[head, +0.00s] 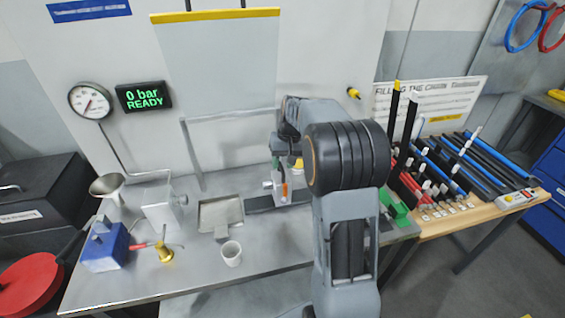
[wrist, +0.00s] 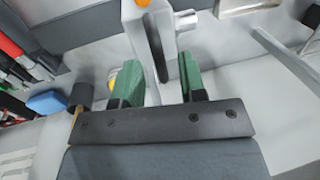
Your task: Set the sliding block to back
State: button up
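The sliding block, a light grey block with an orange stripe (head: 283,189), stands on a dark rail (head: 259,203) at the middle of the metal bench. In the wrist view the grey block (wrist: 136,22) shows at the top, with its orange stripe and a round grey knob on its right side. My gripper (wrist: 160,76) has two green fingers spread apart. The block's lower end lies in line with the gap between them; I cannot tell whether either finger touches it. In the head view my arm hides most of the gripper and part of the rail.
A metal tray (head: 220,213), white cup (head: 231,253), brass piece (head: 165,254) and blue block (head: 104,249) stand left on the bench. A grey frame (head: 191,153) rises behind. Coloured rods (head: 466,165) lie on the wooden table at right. A display (head: 143,96) reads "0 bar READY".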

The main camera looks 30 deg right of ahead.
jog(key=shift+f, duration=0.2)
jog(key=shift+c, duration=0.5)
grip_shut()
